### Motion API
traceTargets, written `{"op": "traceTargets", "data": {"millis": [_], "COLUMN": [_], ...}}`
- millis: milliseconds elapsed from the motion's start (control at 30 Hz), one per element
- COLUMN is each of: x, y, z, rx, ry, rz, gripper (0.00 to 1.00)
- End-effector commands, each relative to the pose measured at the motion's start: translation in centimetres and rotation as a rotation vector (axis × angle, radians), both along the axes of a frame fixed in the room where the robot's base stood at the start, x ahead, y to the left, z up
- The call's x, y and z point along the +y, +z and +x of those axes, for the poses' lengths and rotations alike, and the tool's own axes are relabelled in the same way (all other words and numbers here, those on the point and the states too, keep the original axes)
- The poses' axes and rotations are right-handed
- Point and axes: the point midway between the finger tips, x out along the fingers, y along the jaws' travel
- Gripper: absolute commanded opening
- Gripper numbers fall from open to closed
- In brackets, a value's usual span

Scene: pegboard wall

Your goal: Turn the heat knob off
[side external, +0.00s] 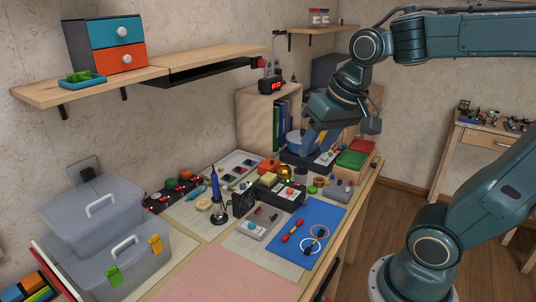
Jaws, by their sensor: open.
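My gripper (318,137) points down at the back of the bench. It is over a dark device with a pale front panel (322,158) that carries small red and green controls. A round grey-blue part (295,140) stands on this device. The fingertips are small and partly hidden, so I cannot tell whether they touch a control. Nothing shows held. A black box (268,190) nearer on the bench has a red round control (289,191) on top. No label can be read, so I cannot tell which control is the heat knob or how it is turned.
A soldering iron in a stand (217,205) and a small grey control box (258,222) are on the bench. A blue mat (318,215) lies at the front edge. Green and red bins (355,158) are right of my gripper. A shelf unit (256,125) stands behind.

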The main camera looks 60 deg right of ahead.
Motion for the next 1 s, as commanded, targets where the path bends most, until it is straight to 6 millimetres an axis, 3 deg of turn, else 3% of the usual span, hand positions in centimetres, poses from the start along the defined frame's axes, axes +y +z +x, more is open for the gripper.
{"op": "traceTargets", "data": {"millis": [467, 767, 1000], "x": [-6.4, -11.6, -16.2], "y": [-2.1, -5.5, -9.5], "z": [8.6, 13.0, 15.7], "rx": [0.111, 0.169, 0.212], "ry": [-0.529, -0.866, -1.140], "rz": [0.148, 0.225, 0.277], "gripper": [0.43, 0.43, 0.43]}}
